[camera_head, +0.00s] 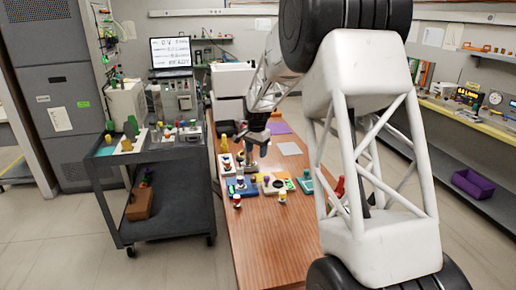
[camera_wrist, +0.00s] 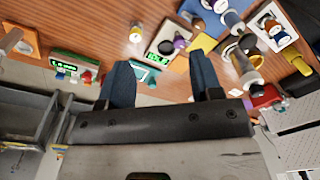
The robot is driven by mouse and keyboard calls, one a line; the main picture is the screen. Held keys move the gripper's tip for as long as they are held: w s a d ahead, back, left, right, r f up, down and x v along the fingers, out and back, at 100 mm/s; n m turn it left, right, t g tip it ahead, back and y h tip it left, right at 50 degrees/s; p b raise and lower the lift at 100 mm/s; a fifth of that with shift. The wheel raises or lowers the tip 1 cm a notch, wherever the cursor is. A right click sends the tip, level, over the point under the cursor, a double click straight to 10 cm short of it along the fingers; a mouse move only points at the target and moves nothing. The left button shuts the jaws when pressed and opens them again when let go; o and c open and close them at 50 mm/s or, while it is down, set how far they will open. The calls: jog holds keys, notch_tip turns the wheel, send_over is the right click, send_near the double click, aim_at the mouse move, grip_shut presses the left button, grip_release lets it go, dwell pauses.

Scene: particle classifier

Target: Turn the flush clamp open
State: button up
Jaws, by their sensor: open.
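My gripper (camera_wrist: 160,72) is open, with its two dark blue fingers spread and nothing held between them in the wrist view. In the head view my gripper (camera_head: 252,155) points down over a cluster of small devices on the wooden bench. I cannot tell for sure which part is the flush clamp. A grey and white cylindrical fitting (camera_wrist: 245,65) stands to the right of the fingers in the wrist view. A pale device with a purple knob and green display (camera_wrist: 170,38) lies beyond the fingertips. The fingers look apart from both.
The wooden bench (camera_head: 262,240) is bare toward the front. A teal-framed panel (camera_wrist: 146,76), a green display box (camera_wrist: 66,64), a yellow plate (camera_wrist: 204,43) and a red block (camera_wrist: 264,97) crowd the area. A dark cart (camera_head: 165,200) stands left of the bench.

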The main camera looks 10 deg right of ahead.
jog(key=shift+n, duration=0.5)
jog(key=shift+s+a+r, duration=0.1)
jog(key=shift+s+r, duration=0.75)
jog(key=shift+s, duration=0.25)
jog(key=shift+s+a+r, duration=0.1)
jog(key=shift+s+r, duration=0.75)
jog(key=shift+s, duration=0.25)
jog(key=shift+s, duration=0.1)
jog(key=s+a+r+n, duration=0.1)
jog(key=s+r, duration=0.3)
jog(key=s, duration=0.5)
jog(key=s+r+n+t, duration=0.1)
jog(key=s+r+n, duration=0.15)
jog(key=s, duration=0.65)
jog(key=s+a+r+n, duration=0.1)
jog(key=s+r, duration=0.3)
jog(key=s, duration=0.5)
jog(key=s+f+n, duration=0.2)
jog(key=s, duration=1.1)
jog(key=s+f+n+t, duration=0.1)
jog(key=s+f+n, duration=0.1)
jog(key=s, duration=1.1)
jog(key=shift+s+a, duration=0.15)
jog(key=shift+s, duration=0.1)
